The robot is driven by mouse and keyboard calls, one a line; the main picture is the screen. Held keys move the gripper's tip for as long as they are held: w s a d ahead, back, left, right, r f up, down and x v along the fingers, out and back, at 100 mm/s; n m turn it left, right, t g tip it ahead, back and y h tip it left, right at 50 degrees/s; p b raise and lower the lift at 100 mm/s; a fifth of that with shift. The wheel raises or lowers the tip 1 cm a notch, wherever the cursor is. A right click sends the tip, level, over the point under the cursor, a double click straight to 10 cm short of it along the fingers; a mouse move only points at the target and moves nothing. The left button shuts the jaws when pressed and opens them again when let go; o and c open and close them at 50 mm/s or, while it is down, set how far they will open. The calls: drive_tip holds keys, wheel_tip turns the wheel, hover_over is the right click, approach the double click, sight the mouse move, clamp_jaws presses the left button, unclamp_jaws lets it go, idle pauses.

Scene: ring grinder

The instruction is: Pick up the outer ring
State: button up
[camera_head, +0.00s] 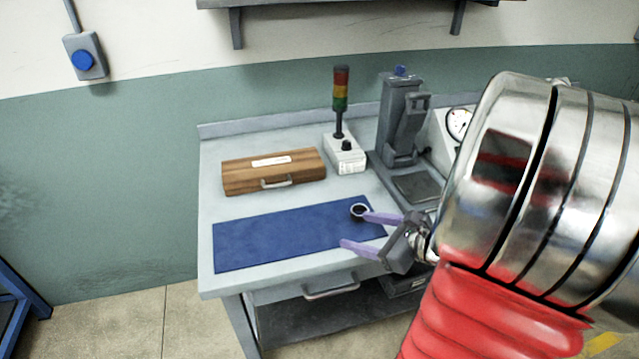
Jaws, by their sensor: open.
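The outer ring (359,205) is a small pale ring with a dark middle. It is at the right end of a blue mat (275,238) on the workbench. My gripper (353,229) has two purple fingers pointing left and reaches in from the right over the mat's right end. The fingers are open with a wide gap and nothing between them. The tip of the far finger is right beside the ring in the picture and overlaps its right edge. I cannot tell whether it touches the ring.
A wooden case (240,178) lies behind the mat. A signal light (341,90) on a white box and a grey press machine (401,125) with a gauge stand at the back right. The bench's front edge (275,287) has a drawer below. My arm covers the right side.

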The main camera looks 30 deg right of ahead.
drive_tip(key=s+d+f+m+t+h, duration=0.1)
drive_tip(key=s+d+m+h, duration=0.2)
drive_tip(key=d+m, duration=0.2)
drive_tip(key=d, duration=0.3)
drive_tip(key=shift+f+m, duration=0.3)
drive_tip(key=shift+w, duration=0.1)
approach(355, 209)
drive_tip(key=shift+a, duration=0.1)
drive_tip(key=shift+w+f, duration=0.1)
drive_tip(key=shift+w, duration=0.1)
drive_tip(key=shift+x, duration=2.65)
drive_tip(key=shift+s, duration=0.1)
drive_tip(key=shift+c, duration=0.2)
